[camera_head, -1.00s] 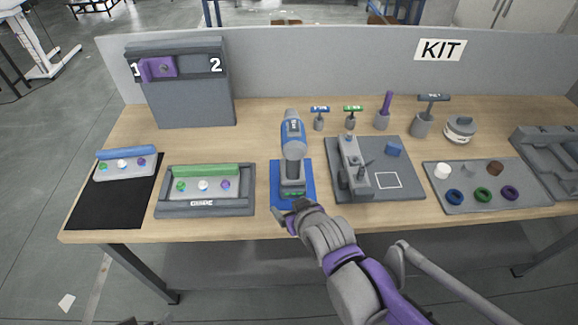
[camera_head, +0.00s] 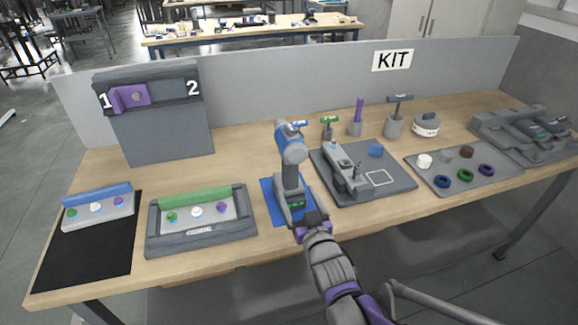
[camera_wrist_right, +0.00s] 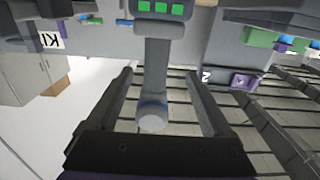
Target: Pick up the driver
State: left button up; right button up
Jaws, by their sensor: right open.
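The driver (camera_head: 289,165) is a blue and grey power drill. It stands upright on a blue mat (camera_head: 269,205) near the front edge of the table, with green lights on its base. My right gripper (camera_head: 308,218) is at the front of the driver's base. In the right wrist view the jaws (camera_wrist_right: 160,98) are open, with the driver's grey handle (camera_wrist_right: 157,68) between them and its green-lit base (camera_wrist_right: 162,9) at the top. I see a gap on both sides of the handle. My left gripper is not in view.
A grey tray with a green bar (camera_head: 200,238) lies left of the driver. A dark grey fixture board (camera_head: 393,190) lies close on its right. Small tools in holders (camera_head: 394,124) stand behind. A grey panel (camera_head: 260,90) closes the table's back.

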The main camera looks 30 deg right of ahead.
aim_at(289, 171)
jog(key=x, duration=1)
jog(key=shift+d, duration=0.2)
jog(key=shift+s+r, duration=0.1)
grip_shut()
dwell(1.0)
